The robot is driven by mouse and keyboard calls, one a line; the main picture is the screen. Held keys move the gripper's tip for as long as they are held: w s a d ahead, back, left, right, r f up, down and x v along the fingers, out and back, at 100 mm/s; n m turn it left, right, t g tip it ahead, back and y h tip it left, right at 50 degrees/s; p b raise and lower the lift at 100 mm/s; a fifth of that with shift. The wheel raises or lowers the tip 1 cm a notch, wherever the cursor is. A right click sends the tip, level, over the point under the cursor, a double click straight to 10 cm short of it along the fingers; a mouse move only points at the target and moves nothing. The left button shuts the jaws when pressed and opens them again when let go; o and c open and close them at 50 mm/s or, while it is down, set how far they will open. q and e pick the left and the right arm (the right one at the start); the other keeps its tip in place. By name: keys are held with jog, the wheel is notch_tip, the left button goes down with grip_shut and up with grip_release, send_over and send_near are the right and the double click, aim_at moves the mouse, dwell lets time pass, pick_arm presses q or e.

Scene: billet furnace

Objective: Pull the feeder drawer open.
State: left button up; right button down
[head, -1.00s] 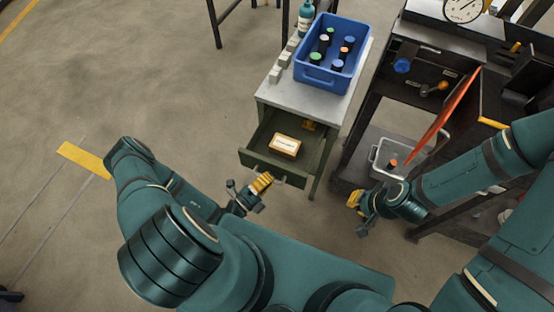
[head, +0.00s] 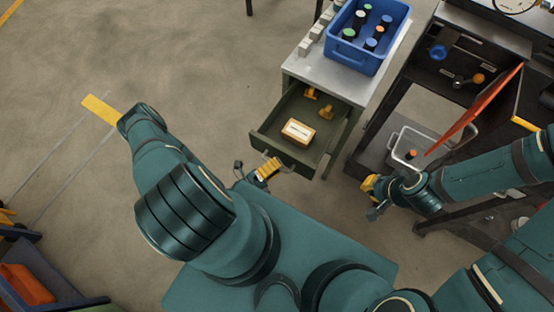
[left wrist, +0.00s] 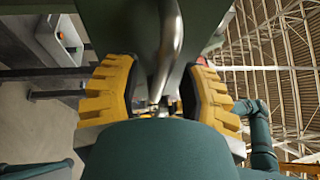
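The feeder drawer (head: 262,136) is a dark green drawer standing well out of the grey-topped cabinet (head: 292,87). Inside lie a labelled orange-and-white box (head: 298,132) and two small yellow pieces (head: 325,112). My left gripper (head: 268,168) is at the drawer front.
A blue bin (head: 342,50) with several capped bottles and several pale blocks (head: 312,37) stand on the cabinet top. To the right, a dark bench (head: 400,95) has an orange-red panel (head: 478,108) and a clear tray (head: 395,150). Open floor lies left of the drawer.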

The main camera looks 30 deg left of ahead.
pick_arm(q)
jog(key=v, duration=1.2)
jog(key=shift+s+a, duration=0.1)
dwell(0.5)
